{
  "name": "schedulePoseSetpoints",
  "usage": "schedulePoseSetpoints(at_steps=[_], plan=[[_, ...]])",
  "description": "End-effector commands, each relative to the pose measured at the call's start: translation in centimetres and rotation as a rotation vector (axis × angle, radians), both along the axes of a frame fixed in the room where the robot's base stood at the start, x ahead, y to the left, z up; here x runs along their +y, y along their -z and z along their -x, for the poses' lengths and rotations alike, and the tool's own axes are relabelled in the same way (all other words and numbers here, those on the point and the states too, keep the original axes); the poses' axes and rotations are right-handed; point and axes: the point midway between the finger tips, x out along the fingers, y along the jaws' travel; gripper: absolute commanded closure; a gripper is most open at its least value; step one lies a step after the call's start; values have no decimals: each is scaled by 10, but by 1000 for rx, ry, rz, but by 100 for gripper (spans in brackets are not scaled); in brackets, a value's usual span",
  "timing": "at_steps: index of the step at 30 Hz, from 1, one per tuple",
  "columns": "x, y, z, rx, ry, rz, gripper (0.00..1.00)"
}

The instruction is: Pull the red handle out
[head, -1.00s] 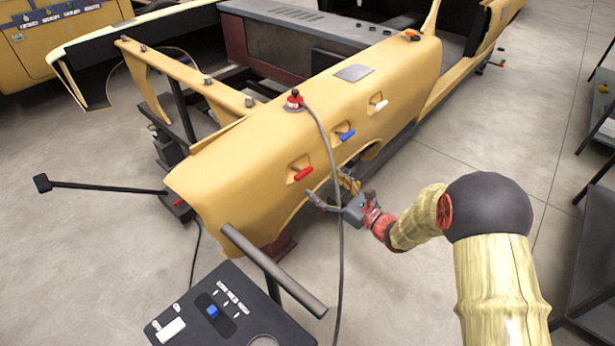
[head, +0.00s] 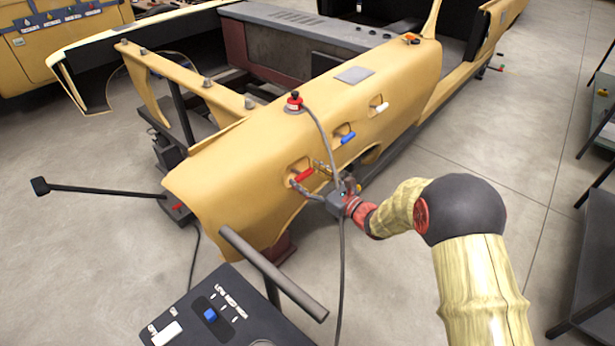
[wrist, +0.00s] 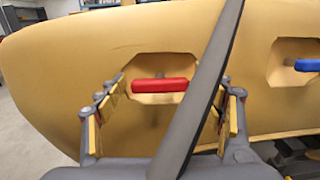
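The red handle (head: 304,175) sticks out of a recess in the side of the yellow car shell (head: 230,165). In the wrist view the red handle (wrist: 160,85) lies level, centred between my fingers and a little beyond their tips. My gripper (head: 309,177) is at the handle in the head view, its fingers spread to either side. In the wrist view my gripper (wrist: 168,95) is open and empty. A grey cable (wrist: 200,90) crosses in front of the camera and hides the right end of the recess. I cannot tell whether any finger touches the handle.
A blue handle (head: 346,138) and a white handle (head: 382,107) sit in recesses farther along the shell. A red button (head: 294,102) is on top, with the cable hanging down past my gripper. A dark control panel (head: 240,310) and a grey bar (head: 272,272) stand in front.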

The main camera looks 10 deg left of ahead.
Motion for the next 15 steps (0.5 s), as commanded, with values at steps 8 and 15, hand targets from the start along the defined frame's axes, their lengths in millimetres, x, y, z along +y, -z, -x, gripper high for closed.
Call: schedulePoseSetpoints(at_steps=[8,15], plan=[[0,0,0,0,0,0,50],[0,0,0,0,0,0,64]])
